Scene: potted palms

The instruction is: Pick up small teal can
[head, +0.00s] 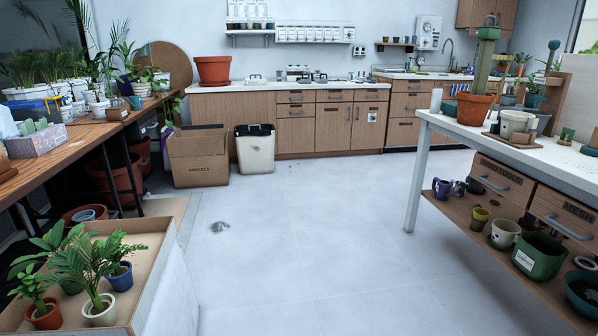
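I cannot make out for certain which thing is the small teal can. A small teal container (134,102) stands on the left wooden bench near its far end. A dark teal bowl or pot (583,290) sits at the near end of that shelf, cut by the picture edge. Neither of my grippers shows in the head view.
The left bench (70,145) holds plants and pots. A low tray (150,243) with potted palms is near left. The right table (510,150) has a lower shelf. A cardboard box (198,160) and bin (254,150) stand at the back. The middle floor (300,250) is mostly clear.

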